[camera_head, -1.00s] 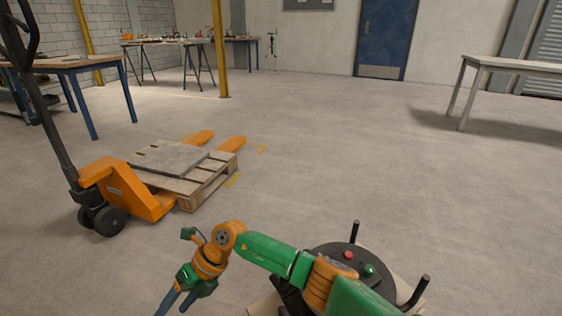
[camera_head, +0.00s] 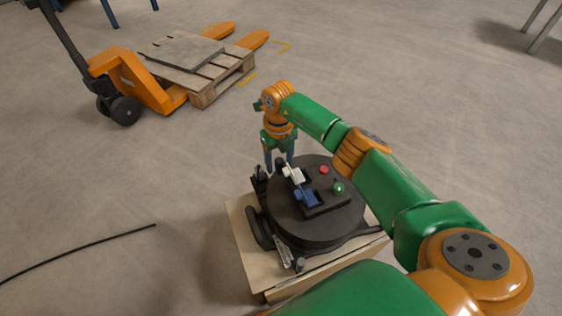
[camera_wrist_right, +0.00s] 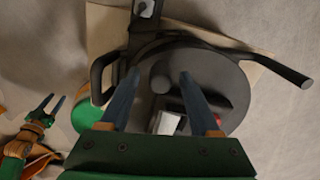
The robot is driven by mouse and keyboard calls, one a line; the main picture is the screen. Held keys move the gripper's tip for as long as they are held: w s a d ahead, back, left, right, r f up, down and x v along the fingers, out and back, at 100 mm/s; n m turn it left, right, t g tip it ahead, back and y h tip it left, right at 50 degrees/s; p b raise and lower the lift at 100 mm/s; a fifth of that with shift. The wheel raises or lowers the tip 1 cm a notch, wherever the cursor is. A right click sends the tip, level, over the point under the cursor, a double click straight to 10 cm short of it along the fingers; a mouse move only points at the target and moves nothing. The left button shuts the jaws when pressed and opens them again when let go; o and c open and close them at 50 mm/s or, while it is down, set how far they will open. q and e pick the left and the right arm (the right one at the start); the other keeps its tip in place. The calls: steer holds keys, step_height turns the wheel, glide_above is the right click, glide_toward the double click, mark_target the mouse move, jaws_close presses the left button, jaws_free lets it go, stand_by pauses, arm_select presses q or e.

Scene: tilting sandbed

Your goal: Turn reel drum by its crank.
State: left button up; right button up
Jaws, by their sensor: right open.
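The dark round reel drum (camera_head: 335,222) stands on a wooden base in the head view, and it also shows in the right wrist view (camera_wrist_right: 215,72). My right gripper (camera_head: 279,166) points down at the drum's far left edge. Its blue fingers are open. A dark upright knob, seemingly the crank handle (camera_wrist_right: 160,77), shows between the fingertips in the right wrist view; I cannot tell whether they touch it. My left gripper (camera_wrist_right: 50,103) shows small at the lower left of the right wrist view, its fingers apart, away from the drum. It is outside the head view.
A box with blue and white levers, a red button (camera_head: 324,169) and a green button (camera_head: 338,188) sits on top. The wooden base (camera_head: 246,240) extends around it. A pallet jack (camera_head: 140,80) with a pallet (camera_head: 200,62) stands at upper left. A black cable (camera_head: 80,249) lies on open floor.

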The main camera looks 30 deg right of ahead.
jaws_close()
stand_by(1.5)
